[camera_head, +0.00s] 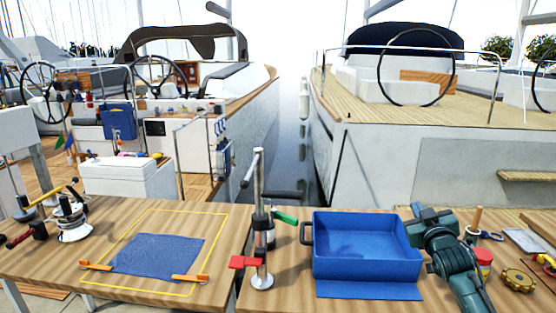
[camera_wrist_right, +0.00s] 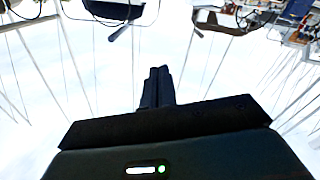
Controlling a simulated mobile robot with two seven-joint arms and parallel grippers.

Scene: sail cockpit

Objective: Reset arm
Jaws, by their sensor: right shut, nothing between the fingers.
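My right arm comes in from the bottom right in the head view, with its dark gripper (camera_head: 420,212) beside the right wall of a blue bin, above the wooden table. In the right wrist view the two black fingers (camera_wrist_right: 158,82) are together, with nothing between them. The blurred boats behind them look upside down there. My left gripper is in neither view.
The blue bin (camera_head: 365,270) stands right of a metal post (camera_head: 259,200) with a red clamp. A blue cloth (camera_head: 158,256) with orange clips lies inside a yellow outline at left. A winch (camera_head: 72,218) stands further left. Tools and a gold cog (camera_head: 518,280) lie at right.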

